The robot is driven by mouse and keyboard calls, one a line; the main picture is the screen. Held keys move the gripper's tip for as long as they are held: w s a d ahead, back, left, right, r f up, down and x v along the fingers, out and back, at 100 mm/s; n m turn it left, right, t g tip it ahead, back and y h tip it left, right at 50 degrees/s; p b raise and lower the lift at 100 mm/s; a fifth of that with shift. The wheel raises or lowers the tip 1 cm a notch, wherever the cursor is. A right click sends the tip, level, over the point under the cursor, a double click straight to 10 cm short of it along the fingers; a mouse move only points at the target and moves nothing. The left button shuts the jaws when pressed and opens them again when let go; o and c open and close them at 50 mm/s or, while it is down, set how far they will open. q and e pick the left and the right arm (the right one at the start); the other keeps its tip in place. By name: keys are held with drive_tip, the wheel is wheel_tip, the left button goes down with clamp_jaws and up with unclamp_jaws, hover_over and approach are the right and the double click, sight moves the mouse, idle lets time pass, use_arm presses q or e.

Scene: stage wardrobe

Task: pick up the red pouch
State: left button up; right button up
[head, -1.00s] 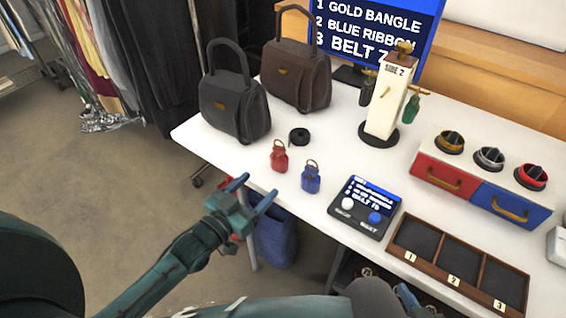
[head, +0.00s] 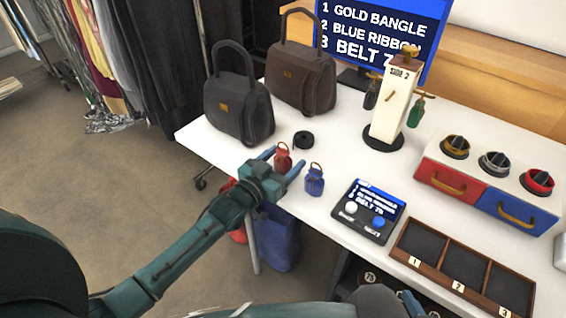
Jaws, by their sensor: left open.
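The small red pouch (head: 283,157) stands on the white table near its front left edge, with a ring-like loop on top. My left gripper (head: 283,165) is open, its two fingers pointing toward the pouch. In the picture the pouch shows between the fingertips, its lower part partly hidden by the gripper. I cannot tell whether the fingers touch it.
A blue pouch (head: 314,180) stands just right of the red one. A black roll (head: 303,140) and a dark grey handbag (head: 240,108) are behind. A control panel (head: 367,211) and a wooden tray (head: 399,250) lie to the right on the table (head: 345,150).

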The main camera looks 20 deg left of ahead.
use_arm(q)
drive_tip(key=shift+c, duration=0.3)
drive_tip(key=c, duration=1)
wheel_tip(320, 180, up, 10)
drive_tip(key=shift+r+p, duration=0.1)
drive_tip(key=shift+p, duration=0.85)
